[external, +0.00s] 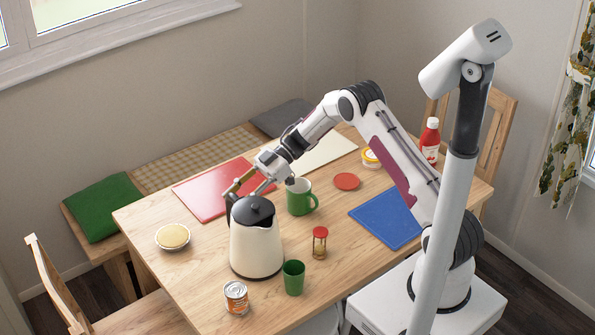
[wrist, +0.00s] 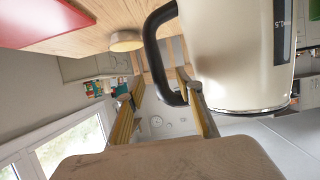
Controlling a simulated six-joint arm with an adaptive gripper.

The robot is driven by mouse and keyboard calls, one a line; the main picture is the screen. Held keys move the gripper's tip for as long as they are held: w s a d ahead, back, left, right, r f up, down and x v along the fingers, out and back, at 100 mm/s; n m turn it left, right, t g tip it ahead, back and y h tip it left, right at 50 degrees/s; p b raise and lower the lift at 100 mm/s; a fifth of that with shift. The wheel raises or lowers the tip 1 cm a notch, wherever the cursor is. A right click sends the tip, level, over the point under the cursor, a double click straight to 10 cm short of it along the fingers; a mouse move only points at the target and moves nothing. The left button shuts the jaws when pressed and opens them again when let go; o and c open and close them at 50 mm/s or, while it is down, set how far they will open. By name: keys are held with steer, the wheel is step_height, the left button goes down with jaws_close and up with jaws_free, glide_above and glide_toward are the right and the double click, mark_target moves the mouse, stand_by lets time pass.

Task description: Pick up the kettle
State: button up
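The kettle (external: 256,246) is cream with a black lid and black base rim, and it stands upright on the table. Its black handle (wrist: 152,50) shows in the wrist view, beside the cream kettle body (wrist: 235,50). My gripper (external: 244,190) is at the kettle's upper back left, near the handle side. Nothing is gripped.
A green mug (external: 299,197) stands behind right of the kettle. Red (external: 205,192) and blue (external: 386,217) boards lie flat.

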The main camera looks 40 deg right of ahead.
steer(key=shift+a+f, duration=0.15)
steer(key=shift+a, duration=0.15)
jaws_close()
stand_by(0.5)
